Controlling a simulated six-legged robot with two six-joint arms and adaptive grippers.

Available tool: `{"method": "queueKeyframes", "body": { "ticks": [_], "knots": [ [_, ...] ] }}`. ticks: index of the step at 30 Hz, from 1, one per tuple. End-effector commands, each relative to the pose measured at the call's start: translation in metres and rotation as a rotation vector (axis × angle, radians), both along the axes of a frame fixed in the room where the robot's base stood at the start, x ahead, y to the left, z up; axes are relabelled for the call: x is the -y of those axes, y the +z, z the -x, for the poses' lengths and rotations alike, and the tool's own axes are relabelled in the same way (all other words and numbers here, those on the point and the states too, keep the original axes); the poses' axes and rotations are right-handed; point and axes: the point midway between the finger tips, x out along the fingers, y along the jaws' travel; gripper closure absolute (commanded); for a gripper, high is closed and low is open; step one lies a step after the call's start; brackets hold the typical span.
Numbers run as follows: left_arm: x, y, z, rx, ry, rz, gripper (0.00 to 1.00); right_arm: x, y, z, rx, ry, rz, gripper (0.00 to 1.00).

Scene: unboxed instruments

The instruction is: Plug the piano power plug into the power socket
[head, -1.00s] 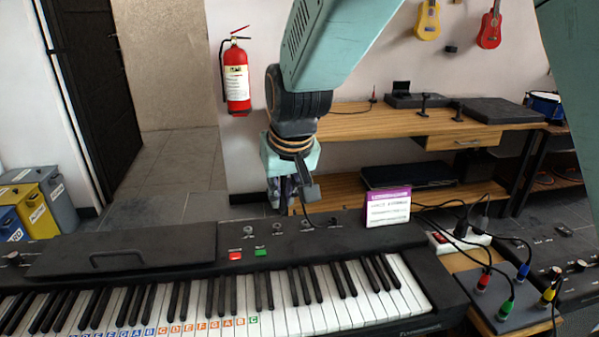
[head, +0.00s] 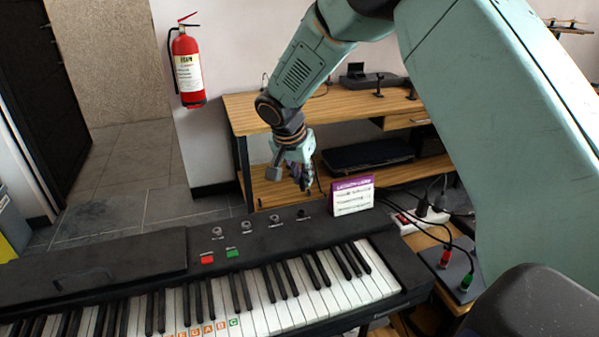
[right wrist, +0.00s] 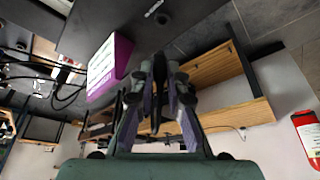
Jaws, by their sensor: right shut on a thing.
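My right gripper (head: 306,186) hangs above the back edge of the piano (head: 115,258), left of the purple-and-white card. It is shut on a dark piece, which I take to be the piano power plug (right wrist: 160,72); in the right wrist view it sits between the two fingers. A thin dark cable shows beside the gripper in the head view. The power socket, a white strip with a red switch (head: 418,219), lies right of the piano with black plugs in it. The gripper is well apart from it, to its left. My left gripper is not in view.
The purple-and-white card (head: 352,196) stands on the piano's back right, between gripper and strip. Cables with red and green connectors (head: 445,258) lie beyond the piano's right end. A wooden shelf desk (head: 245,115) stands behind. A fire extinguisher (head: 187,68) hangs on the wall.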

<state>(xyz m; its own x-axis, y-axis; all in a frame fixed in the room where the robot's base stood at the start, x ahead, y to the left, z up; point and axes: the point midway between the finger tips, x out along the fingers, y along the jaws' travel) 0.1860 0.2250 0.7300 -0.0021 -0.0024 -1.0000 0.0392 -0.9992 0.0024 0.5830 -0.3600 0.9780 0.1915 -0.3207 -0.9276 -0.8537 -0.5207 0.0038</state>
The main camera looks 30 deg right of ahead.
Motion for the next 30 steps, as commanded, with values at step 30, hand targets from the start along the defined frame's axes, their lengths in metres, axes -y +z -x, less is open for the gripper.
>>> {"method": "queueKeyframes", "body": {
  "ticks": [30],
  "knots": [
    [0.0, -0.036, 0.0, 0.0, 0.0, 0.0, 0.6, -0.002, -0.053, -0.003, 0.001, 0.0, 0.0, 1.0]
  ]
}}
